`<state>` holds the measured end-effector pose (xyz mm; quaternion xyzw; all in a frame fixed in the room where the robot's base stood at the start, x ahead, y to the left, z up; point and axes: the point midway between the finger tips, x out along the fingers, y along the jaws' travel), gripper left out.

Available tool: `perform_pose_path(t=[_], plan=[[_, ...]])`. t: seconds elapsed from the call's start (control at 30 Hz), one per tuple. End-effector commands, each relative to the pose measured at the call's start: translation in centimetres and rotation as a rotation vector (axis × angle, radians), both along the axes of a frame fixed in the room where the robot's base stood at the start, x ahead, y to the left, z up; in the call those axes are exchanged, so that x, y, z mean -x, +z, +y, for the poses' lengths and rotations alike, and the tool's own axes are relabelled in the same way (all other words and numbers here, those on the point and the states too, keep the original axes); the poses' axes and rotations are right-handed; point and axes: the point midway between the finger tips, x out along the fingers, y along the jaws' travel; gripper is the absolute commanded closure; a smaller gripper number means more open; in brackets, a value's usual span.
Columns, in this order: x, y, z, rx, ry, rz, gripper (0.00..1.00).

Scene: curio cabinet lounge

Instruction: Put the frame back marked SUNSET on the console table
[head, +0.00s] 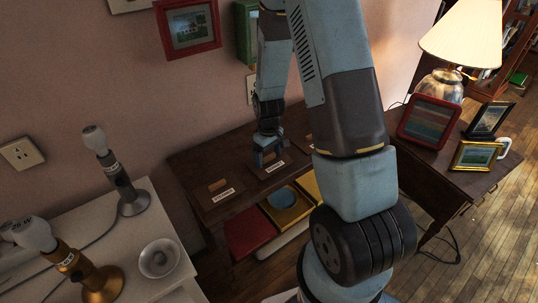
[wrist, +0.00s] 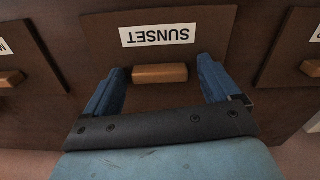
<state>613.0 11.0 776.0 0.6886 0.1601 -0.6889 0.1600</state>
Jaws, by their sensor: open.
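The frame back marked SUNSET (wrist: 210,20) is a flat brown panel with a white label, upside down in the wrist view, and a small wooden block handle (wrist: 160,73). It lies flat among similar panels on a dark wooden table (head: 190,163) against the wall. My gripper (wrist: 161,64) is open, with one blue finger on each side of the handle and a gap at both sides. In the head view my gripper (head: 268,160) is low over the middle panel and partly hides it. Two dark tables show; I cannot tell which is the console table.
Another frame back (head: 219,192) lies to the left. Below are a red item (head: 248,232) and a yellow one (head: 285,212). The right table (head: 430,160) holds a lamp (head: 460,40), a red frame (head: 429,121), a black frame (head: 489,121) and a gold frame (head: 477,156).

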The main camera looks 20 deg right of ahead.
Motion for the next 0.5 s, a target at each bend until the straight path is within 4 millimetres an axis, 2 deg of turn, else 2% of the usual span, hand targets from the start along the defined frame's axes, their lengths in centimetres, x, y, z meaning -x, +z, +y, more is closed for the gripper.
perform_pose_path(t=[0.27, 0.5], plan=[[-0.1, 0.8, 0.0, 0.0, 0.0, -0.002, 0.1], [-0.1, 3.8, 0.0, 0.0, 0.001, -0.004, 0.1]])
